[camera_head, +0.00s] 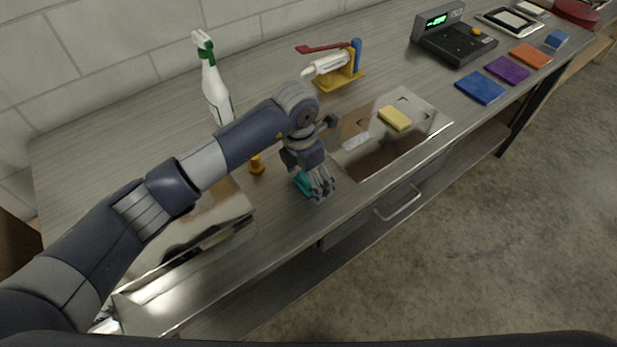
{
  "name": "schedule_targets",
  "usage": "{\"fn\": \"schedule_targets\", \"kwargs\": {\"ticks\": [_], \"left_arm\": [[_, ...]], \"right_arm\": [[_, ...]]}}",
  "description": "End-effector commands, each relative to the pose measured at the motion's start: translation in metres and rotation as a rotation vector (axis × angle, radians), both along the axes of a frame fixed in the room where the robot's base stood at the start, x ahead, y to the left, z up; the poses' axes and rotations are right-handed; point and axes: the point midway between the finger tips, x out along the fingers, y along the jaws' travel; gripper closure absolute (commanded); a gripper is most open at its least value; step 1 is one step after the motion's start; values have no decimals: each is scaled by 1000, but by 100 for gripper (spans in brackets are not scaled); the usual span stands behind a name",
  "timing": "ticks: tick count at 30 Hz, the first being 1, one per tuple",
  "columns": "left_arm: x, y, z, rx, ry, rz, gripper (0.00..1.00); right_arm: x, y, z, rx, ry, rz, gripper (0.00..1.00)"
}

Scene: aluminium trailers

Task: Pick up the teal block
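The teal block (301,182) sits on the metal counter between the two sunken trays, partly hidden behind my gripper. My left gripper (321,191) points down right at the block, with its fingers over and beside the block's right side. The fingers overlap the block in this view, so I cannot tell whether they touch it or are closed on it. My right gripper is not in view.
A small orange knob-like piece (256,164) stands left of the block. A white and green spray bottle (213,82) stands behind the arm. A yellow sponge (395,118) lies at the right tray (425,124). Coloured cloths and a scale (453,42) are farther right.

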Motion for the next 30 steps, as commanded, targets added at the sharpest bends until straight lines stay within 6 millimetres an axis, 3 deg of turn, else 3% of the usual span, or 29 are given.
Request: {"fn": "schedule_targets", "kwargs": {"ticks": [5, 12, 23, 30], "left_arm": [[0, 0, -1, 1, -1, 0, 18], [0, 0, -1, 0, 0, 1, 66], [0, 0, 1, 0, -1, 1, 66], [1, 1, 23, 0, -3, 1, 66]], "right_arm": [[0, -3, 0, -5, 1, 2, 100], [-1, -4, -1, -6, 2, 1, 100], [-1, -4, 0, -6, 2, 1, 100], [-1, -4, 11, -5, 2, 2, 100]]}}
